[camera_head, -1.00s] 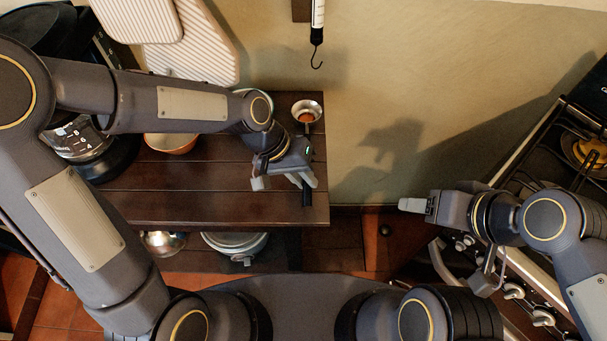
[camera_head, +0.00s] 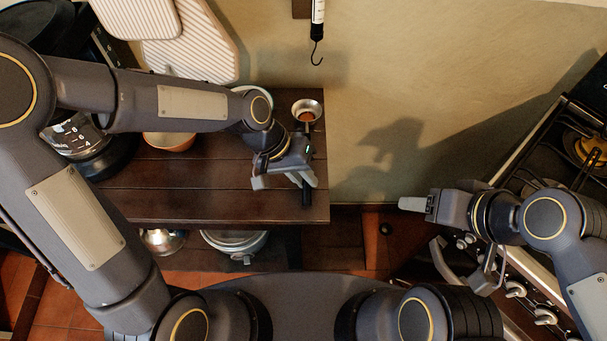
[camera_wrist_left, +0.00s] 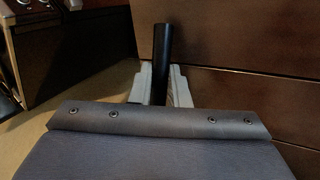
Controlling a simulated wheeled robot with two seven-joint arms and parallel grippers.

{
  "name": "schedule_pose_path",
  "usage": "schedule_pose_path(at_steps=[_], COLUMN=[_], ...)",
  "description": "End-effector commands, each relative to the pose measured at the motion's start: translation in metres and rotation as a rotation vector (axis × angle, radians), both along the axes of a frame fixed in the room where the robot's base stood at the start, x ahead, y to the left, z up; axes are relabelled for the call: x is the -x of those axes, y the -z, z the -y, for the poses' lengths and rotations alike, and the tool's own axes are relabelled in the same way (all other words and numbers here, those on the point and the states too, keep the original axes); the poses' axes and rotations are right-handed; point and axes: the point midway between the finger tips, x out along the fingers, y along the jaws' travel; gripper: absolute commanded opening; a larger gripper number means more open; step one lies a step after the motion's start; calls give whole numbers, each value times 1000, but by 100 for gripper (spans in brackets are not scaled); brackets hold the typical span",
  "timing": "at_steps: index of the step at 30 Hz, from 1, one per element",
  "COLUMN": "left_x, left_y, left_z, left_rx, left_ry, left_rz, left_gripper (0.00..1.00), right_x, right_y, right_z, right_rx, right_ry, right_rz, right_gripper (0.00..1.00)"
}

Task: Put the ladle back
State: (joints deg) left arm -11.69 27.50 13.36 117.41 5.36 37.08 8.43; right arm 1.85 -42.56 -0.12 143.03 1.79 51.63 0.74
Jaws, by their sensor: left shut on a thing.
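The ladle has a small silver bowl (camera_head: 306,110) with something orange-brown showing in it, and a black handle. It is at the right end of the dark wooden shelf in the head view. My left gripper (camera_head: 303,180) is shut on the ladle's handle; the handle's black end shows below the fingers. In the left wrist view the black handle (camera_wrist_left: 162,55) stands up between the two pale fingers. Whether the ladle touches the shelf I cannot tell. My right gripper (camera_head: 415,204) is empty, right of the shelf, seen from the side.
The shelf (camera_head: 180,205) also bears an orange-brown bowl (camera_head: 170,141) and a glass jug (camera_head: 75,138). Pots (camera_head: 236,243) stand below. A stove (camera_head: 570,130) is at right. Wall space right of the hook is clear.

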Motion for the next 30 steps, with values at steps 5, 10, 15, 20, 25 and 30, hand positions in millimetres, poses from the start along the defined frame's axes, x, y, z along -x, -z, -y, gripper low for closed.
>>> schedule_pose_path(at_steps=[5, 10, 15, 20, 25, 30], left_x=[0, 0, 0, -2, -5, -7], left_y=[0, 1, 0, -12, -38, -60], left_z=[0, 0, 0, -6, -20, -32], left_rx=[0, 0, 0, 1, 2, 2], left_ry=[0, 0, 0, -3, -5, -2], left_rz=[1, 0, 0, 3, 4, 3], left_gripper=[30, 41, 41, 41, 41, 41], right_x=[0, 0, 0, 0, 0, 0], right_y=[0, 0, 0, 0, -1, -2], right_z=[0, 0, 0, 0, 0, 0], right_rx=[0, 0, 0, 0, 0, 0], right_ry=[0, 0, 0, 0, 0, 0], right_rz=[0, 0, 0, 0, 0, 0], right_gripper=[58, 58, 58, 58, 58, 58])
